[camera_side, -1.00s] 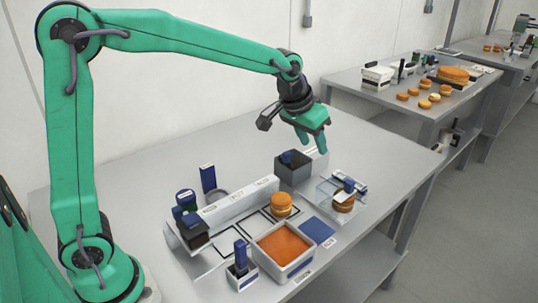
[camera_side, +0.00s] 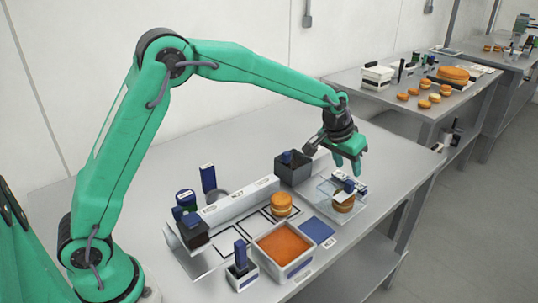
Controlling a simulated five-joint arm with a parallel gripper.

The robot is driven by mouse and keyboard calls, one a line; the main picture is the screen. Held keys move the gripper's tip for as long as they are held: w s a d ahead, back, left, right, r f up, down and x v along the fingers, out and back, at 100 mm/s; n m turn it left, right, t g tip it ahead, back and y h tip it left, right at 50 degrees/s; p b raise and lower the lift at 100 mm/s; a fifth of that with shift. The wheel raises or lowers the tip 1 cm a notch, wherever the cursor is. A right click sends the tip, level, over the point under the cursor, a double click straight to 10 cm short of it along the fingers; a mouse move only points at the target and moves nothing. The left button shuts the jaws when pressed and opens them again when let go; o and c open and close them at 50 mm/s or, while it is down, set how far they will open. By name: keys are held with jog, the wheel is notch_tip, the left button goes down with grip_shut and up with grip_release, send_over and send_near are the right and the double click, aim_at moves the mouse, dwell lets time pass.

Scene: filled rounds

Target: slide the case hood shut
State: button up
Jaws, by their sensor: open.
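The clear case (camera_side: 328,203) stands at the right of the work area, with a filled orange round (camera_side: 343,203) inside it. Its see-through hood, with a blue and white part (camera_side: 347,184) at the top, shows over the round; I cannot tell exactly how far the hood covers it. My gripper (camera_side: 347,168) is green, points down and is open and empty. It hangs just above and behind the case, near the blue and white part. I cannot tell whether it touches anything.
Another filled round (camera_side: 281,204) sits on a marked square left of the case. A white tray of orange filling (camera_side: 312,258) and a blue pad (camera_side: 317,231) are in front. A dark grey bin (camera_side: 278,174) stands behind.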

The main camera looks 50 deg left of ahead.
aim_at(350, 182)
jog(key=shift+a+x, duration=0.1)
jog(key=shift+x, duration=1.75)
jog(key=shift+a+x, duration=0.15)
jog(key=shift+x, duration=1.65)
jog(key=shift+c, duration=0.4)
